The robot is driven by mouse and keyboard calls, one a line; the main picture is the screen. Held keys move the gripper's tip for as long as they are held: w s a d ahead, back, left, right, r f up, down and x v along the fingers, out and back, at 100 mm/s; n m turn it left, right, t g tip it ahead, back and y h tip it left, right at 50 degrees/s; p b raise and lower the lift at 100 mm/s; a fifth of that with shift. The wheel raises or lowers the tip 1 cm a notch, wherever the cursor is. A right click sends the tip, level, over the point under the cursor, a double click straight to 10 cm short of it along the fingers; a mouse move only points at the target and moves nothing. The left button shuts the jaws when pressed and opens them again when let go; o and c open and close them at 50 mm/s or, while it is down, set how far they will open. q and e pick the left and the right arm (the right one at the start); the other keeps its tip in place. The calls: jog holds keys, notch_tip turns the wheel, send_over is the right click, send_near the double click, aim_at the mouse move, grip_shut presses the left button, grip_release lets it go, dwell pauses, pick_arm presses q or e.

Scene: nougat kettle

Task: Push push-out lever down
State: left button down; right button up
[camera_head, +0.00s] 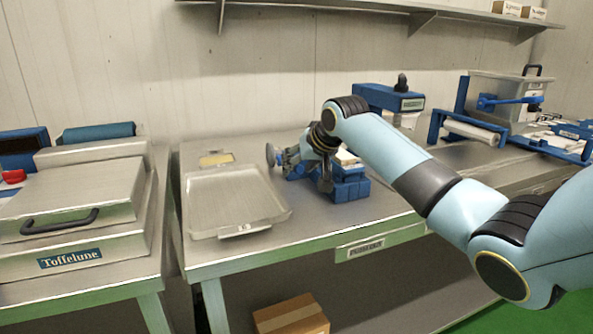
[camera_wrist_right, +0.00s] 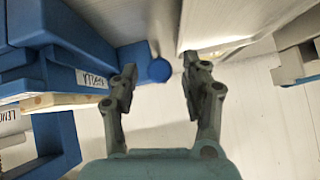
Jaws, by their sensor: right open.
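The blue push-out device (camera_head: 350,187) stands on the middle steel table, partly hidden behind my right gripper and wrist. In the right wrist view its blue body (camera_wrist_right: 75,60) fills the upper left and carries a small white label. A blue bar with a rounded end (camera_wrist_right: 153,68), which looks like the push-out lever, shows beyond and between the fingers. My right gripper (camera_wrist_right: 160,76) is open, with nothing between its fingers. I cannot tell whether a finger touches the lever. My left gripper is not in view.
A shallow steel tray (camera_head: 235,192) lies left of the device. A blue stand with a display (camera_head: 390,97) is behind it. A steel press marked Toffelune (camera_head: 75,215) stands on the left table. A blue roller frame (camera_head: 470,130) is at right. A cardboard box (camera_head: 291,315) sits below.

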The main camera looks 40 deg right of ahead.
jog(key=shift+x, duration=1.15)
jog(key=shift+c, duration=0.2)
grip_shut()
jog(key=shift+s, duration=0.1)
